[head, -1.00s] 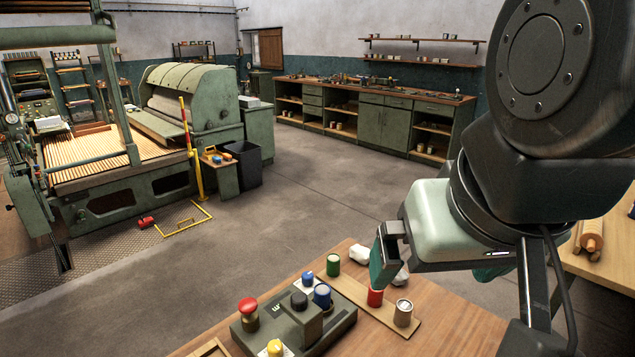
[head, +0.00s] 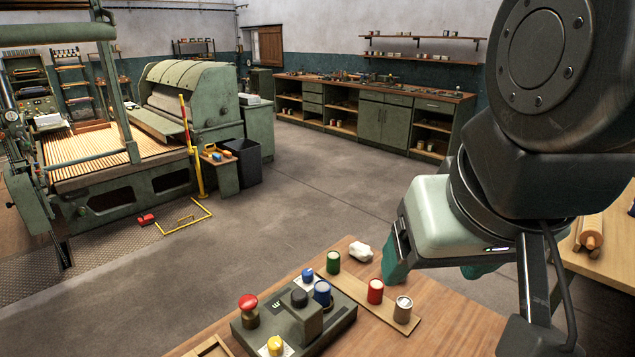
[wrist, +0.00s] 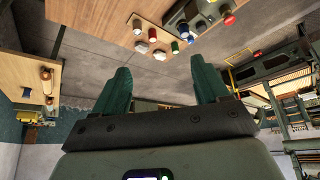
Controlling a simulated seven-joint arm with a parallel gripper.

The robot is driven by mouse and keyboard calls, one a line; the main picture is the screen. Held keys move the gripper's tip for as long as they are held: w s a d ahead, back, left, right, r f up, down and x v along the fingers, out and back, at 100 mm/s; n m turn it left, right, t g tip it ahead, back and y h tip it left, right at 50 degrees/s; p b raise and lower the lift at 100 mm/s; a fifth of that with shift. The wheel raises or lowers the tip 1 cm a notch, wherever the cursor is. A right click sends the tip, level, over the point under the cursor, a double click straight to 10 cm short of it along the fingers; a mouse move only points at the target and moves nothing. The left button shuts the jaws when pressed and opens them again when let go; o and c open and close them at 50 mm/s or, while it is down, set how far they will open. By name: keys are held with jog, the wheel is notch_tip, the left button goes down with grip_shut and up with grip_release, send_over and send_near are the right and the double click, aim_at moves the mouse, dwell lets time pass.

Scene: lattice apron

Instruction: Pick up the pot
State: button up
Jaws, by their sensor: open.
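Several small pots stand on the wooden table in the head view: a green one (head: 333,262), a red one (head: 375,292), a blue one (head: 322,294) and a brown one with a pale top (head: 403,310). Which is the task's pot cannot be told. My gripper (head: 437,274) is open and empty, above and to the right of the red pot. In the wrist view my gripper (wrist: 163,76) has its green fingers wide apart. The green pot (wrist: 175,47) shows beyond them, and nothing lies between the fingers.
A green control box (head: 335,322) with a red button (head: 248,308) and a yellow knob (head: 275,346) is beside the pots. A white lump (head: 360,252) lies behind the red pot. The table (head: 450,318) is bare at right. A rolling pin (head: 590,232) lies on another table.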

jog(key=w+a+f+m+g+y, duration=0.7)
jog(key=w+a+f+y, duration=0.35)
jog(key=w+f, duration=0.3)
jog(key=w+d+f+m+t+y, duration=0.3)
jog(key=w+f+m+t+y, duration=0.15)
jog(key=w+f+m, duration=0.45)
jog(key=m+t+h, duration=0.1)
jog(key=m+t, duration=0.7)
jog(key=m, duration=0.2)
send_near(316, 284)
jog(key=x, duration=1)
jog(key=shift+w+f, duration=0.35)
jog(key=shift+f, duration=0.05)
